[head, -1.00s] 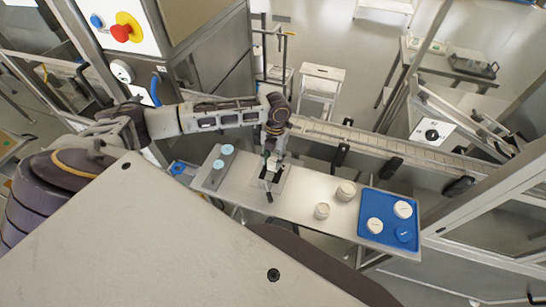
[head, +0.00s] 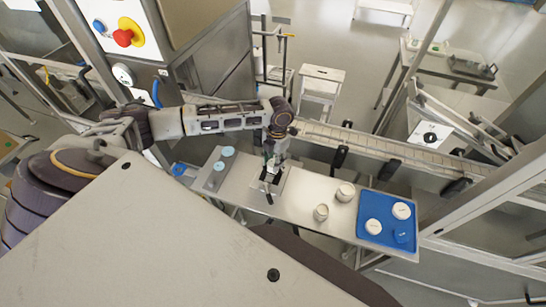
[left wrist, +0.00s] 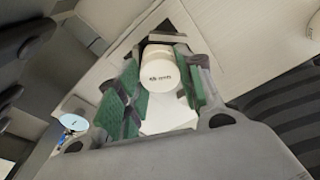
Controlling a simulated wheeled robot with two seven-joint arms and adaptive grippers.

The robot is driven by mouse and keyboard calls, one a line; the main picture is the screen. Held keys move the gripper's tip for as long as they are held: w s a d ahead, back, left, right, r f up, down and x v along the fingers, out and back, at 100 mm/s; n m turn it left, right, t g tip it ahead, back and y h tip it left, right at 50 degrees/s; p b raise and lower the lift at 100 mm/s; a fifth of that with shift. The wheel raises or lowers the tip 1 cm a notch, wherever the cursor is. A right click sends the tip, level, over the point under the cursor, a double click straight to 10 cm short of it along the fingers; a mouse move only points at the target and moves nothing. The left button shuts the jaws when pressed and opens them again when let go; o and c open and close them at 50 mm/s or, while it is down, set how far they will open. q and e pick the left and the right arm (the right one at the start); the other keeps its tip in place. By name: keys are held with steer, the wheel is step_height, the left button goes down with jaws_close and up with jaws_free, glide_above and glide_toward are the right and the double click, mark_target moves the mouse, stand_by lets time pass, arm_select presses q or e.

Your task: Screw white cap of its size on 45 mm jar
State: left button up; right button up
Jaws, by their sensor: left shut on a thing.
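My left gripper (head: 270,180) is over a dark-marked spot on the narrow steel table. In the left wrist view, its green-padded fingers (left wrist: 160,95) are shut on a white round piece (left wrist: 160,72) with small dark print, which looks like a white cap. Whether a jar is under it is hidden. On the blue tray (head: 367,206) at the right lie a larger white cap (head: 401,210), a smaller white cap (head: 374,226) and a blue cap (head: 401,236). Two pale jars, one larger (head: 345,192) and one smaller (head: 321,212), stand left of the tray. My right gripper is not in view.
A grey rack (head: 207,186) with light blue round tops (head: 227,151) stands at the table's left end. A conveyor (head: 350,139) with black clamps runs behind the table. The table between gripper and jars is clear.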

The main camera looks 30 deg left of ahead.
arm_select(q)
steer(key=shift+m+y, duration=0.3)
steer(key=shift+m, duration=2.2)
steer(key=o, duration=0.9)
steer(key=shift+d, duration=0.1)
steer(key=n, duration=0.4)
steer(key=shift+n, duration=0.9)
steer(key=shift+n+h, duration=0.3)
steer(key=shift+h, duration=0.1)
